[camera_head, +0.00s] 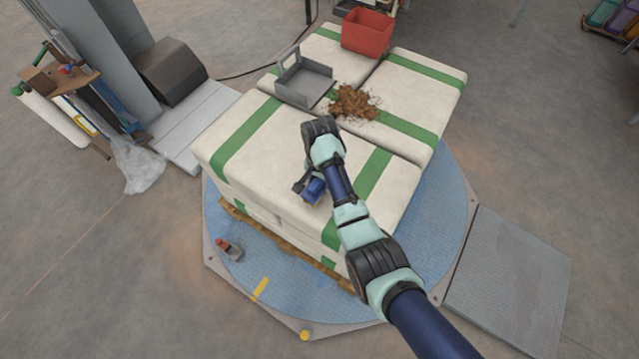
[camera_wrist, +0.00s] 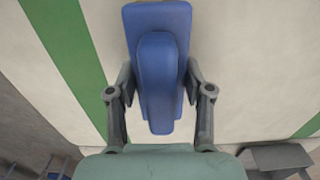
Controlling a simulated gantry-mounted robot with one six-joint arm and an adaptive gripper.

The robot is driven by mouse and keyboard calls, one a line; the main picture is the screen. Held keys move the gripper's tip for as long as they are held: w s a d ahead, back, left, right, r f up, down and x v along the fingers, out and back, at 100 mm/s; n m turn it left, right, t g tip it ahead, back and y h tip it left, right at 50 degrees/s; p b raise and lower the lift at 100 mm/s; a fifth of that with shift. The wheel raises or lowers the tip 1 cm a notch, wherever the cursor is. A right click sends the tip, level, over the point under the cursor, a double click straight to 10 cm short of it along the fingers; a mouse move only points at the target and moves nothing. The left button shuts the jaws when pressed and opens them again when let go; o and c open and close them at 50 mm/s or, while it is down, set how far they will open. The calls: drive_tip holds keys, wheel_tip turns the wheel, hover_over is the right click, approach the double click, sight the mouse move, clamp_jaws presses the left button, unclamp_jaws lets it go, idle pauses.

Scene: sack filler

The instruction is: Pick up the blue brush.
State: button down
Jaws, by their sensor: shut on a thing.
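The blue brush (camera_wrist: 160,70) lies between the two fingers of my gripper (camera_wrist: 159,92) in the wrist view, its long handle side facing the camera. The fingers press on it from left and right. In the head view, the brush (camera_head: 315,190) shows as a small blue patch beside my gripper (camera_head: 305,187), over the near white sack (camera_head: 250,170) with green stripes. My arm partly covers it there. I cannot tell whether the brush still touches the sack.
A grey dustpan (camera_head: 303,82), a brown debris pile (camera_head: 355,103) and a red bin (camera_head: 367,33) are on the far part of the sack stack. A small red-and-grey item (camera_head: 228,248) lies on the blue turntable (camera_head: 290,285). The near sack's left part is clear.

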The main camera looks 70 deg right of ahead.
wheel_tip(320, 180, up, 20)
drive_tip(key=p, duration=1.2)
